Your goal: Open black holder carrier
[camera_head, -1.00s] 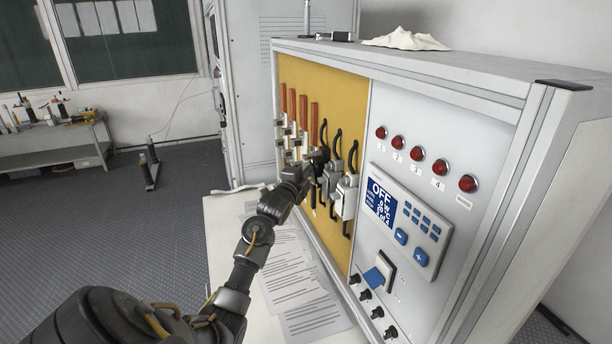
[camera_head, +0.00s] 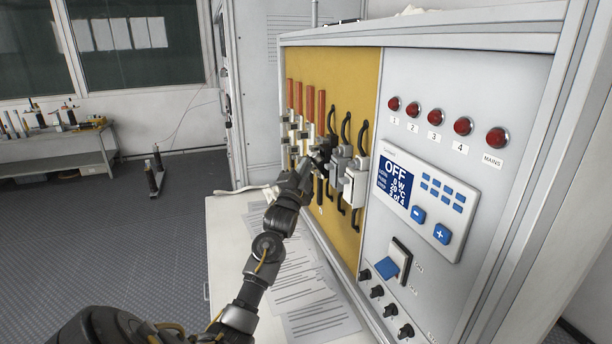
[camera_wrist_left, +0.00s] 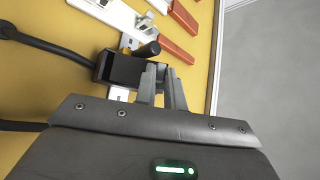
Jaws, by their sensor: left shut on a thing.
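The black holder carrier (camera_wrist_left: 124,70) is a dark box on the yellow panel, with a black curved handle running left from it in the left wrist view. In the head view my gripper largely hides it. My left gripper (camera_wrist_left: 164,75) is against the right end of the box, its two grey fingers close together and shut on a part of the carrier. The exact contact is hard to see. In the head view my left gripper (camera_head: 322,152) reaches the panel from the lower left. My right gripper is not in view.
Grey holders (camera_head: 354,184) with black handles sit close to the right of my gripper. Orange bars (camera_head: 309,104) on white fittings stand to its left. Further right are red lamps (camera_head: 435,117) and a control display (camera_head: 396,183). Papers (camera_head: 300,285) lie on the white table below.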

